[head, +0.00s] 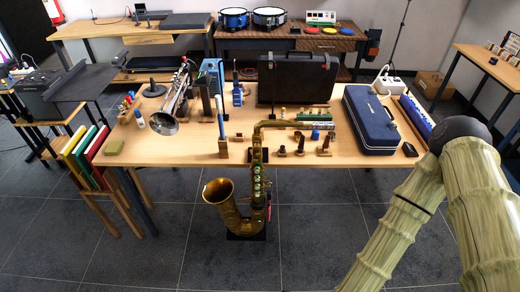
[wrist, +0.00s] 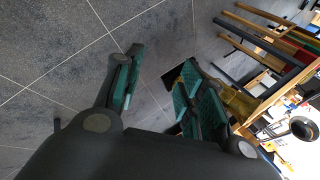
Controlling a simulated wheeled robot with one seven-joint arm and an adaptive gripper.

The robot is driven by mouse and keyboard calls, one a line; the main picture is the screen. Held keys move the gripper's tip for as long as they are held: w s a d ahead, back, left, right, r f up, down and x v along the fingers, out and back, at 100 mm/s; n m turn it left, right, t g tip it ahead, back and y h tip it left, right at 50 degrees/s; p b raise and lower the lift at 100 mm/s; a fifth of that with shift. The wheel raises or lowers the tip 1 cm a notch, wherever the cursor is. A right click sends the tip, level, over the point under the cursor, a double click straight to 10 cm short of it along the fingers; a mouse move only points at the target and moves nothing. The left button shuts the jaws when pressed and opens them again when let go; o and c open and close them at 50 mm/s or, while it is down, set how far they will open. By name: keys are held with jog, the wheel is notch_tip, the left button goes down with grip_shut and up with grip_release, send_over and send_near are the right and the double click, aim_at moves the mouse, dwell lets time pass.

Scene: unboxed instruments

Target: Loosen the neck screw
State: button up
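A brass saxophone (head: 228,212) stands upright on a dark floor stand in front of the table in the head view. Its neck bends right at the top over the table edge. The neck screw is too small to make out near the neck joint. My gripper (wrist: 162,57) shows in the wrist view, with its two teal-padded fingers spread apart and only floor between them. A gold part of the saxophone (wrist: 238,102) shows beyond the right finger, partly hidden by it. The gripper is apart from the saxophone. The head view does not show the gripper.
The wooden table (head: 185,150) holds a trumpet (head: 164,122), a black case (head: 297,78), a blue case (head: 370,118) and small wooden pieces. Coloured folders (head: 85,155) stand in a rack at left. The tiled floor around the saxophone is clear. My arm fills the lower right.

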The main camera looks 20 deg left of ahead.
jog(key=w+a+r+m+t+y, duration=0.35)
jog(key=a+r, duration=0.35)
jog(key=a, duration=0.3)
jog(key=m+t+h+p, duration=0.35)
jog(key=m+t, duration=0.65)
jog(key=m, duration=0.7)
send_near(257, 149)
jog(key=p+x, duration=0.3)
jog(key=x, duration=0.4)
jog(key=shift+w+a+r, duration=0.1)
jog(key=shift+w+r, duration=0.05)
jog(key=shift+w, duration=0.05)
jog(key=shift+w+a+p, duration=0.2)
jog(key=shift+w+p, duration=0.15)
jog(key=shift+w, duration=0.25)
grip_shut()
